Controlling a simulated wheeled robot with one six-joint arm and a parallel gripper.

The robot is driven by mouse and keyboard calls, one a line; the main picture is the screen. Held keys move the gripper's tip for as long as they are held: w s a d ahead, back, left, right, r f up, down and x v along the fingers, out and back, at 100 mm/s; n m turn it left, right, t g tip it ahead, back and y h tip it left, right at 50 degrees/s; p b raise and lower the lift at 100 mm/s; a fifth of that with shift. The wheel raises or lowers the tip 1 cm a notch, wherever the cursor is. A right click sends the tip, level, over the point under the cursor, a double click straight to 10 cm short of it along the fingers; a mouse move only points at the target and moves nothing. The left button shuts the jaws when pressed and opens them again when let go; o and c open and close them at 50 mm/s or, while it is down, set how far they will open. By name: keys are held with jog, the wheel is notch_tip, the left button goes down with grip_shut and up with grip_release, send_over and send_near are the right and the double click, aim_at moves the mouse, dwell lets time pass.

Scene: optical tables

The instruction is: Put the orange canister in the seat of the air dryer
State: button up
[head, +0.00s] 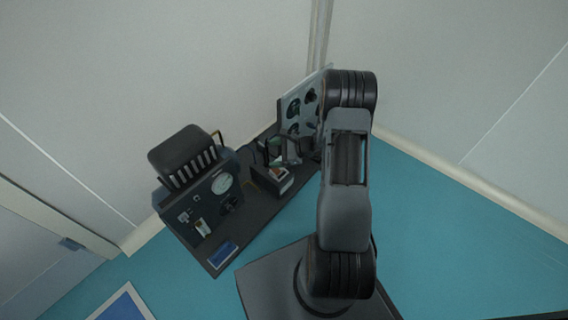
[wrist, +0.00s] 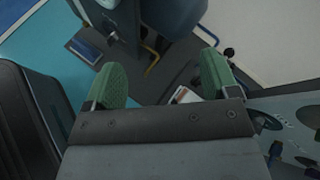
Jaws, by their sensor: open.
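My gripper (wrist: 162,76) is open in the wrist view, its two green-padded fingers wide apart with nothing between them. I cannot make out an orange canister for certain in either view. A dark machine with a round white gauge (head: 222,183), which looks like the air dryer, stands on a dark base plate left of my arm in the head view. Its seat cannot be told apart. A small dark box (head: 272,184) with a white and reddish patch sits beside it. A similar white and reddish patch (wrist: 184,95) shows beyond the fingers in the wrist view.
A panel with dark round parts (head: 299,107) stands behind my arm, near the wall. A blue label (head: 223,254) lies on the plate's front edge. A blue-and-white sheet (head: 124,304) is at lower left. The teal surface at right is clear.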

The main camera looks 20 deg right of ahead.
jog(key=s+a+r+n+g+h, duration=0.1)
jog(key=s+a+r+n+g, duration=0.25)
jog(key=r+n, duration=0.2)
jog(key=s+a+r+n+g+h, duration=0.1)
jog(key=s+a+r+n+g, duration=0.1)
jog(key=s+a+r+n, duration=0.3)
jog(key=s+d+r+n+t+h, duration=0.1)
jog(key=s+d+r+n+h, duration=0.1)
jog(key=s+r+n+h, duration=0.6)
jog(key=s+r+n, duration=0.2)
jog(key=s, duration=0.1)
jog(key=shift+s+r, duration=0.15)
jog(key=shift+s, duration=0.05)
jog(key=shift+d, duration=0.1)
jog(key=w+a+r+n+t+h+p, duration=0.1)
jog(key=w+a+r+n+t+p, duration=0.15)
jog(key=r+p, duration=1.2)
jog(key=w+a+r+n+t+p, duration=0.1)
jog(key=w+a+r+n+p, duration=0.15)
jog(key=r+p, duration=1.15)
jog(key=s+d+r+m+g+p, duration=0.2)
jog(key=s+d+r+m+p, duration=0.2)
jog(key=s+r, duration=0.1)
jog(key=shift+s+d+r+m+y, duration=0.2)
jog(key=shift+d+r+m+y, duration=0.15)
jog(key=shift+r, duration=0.15)
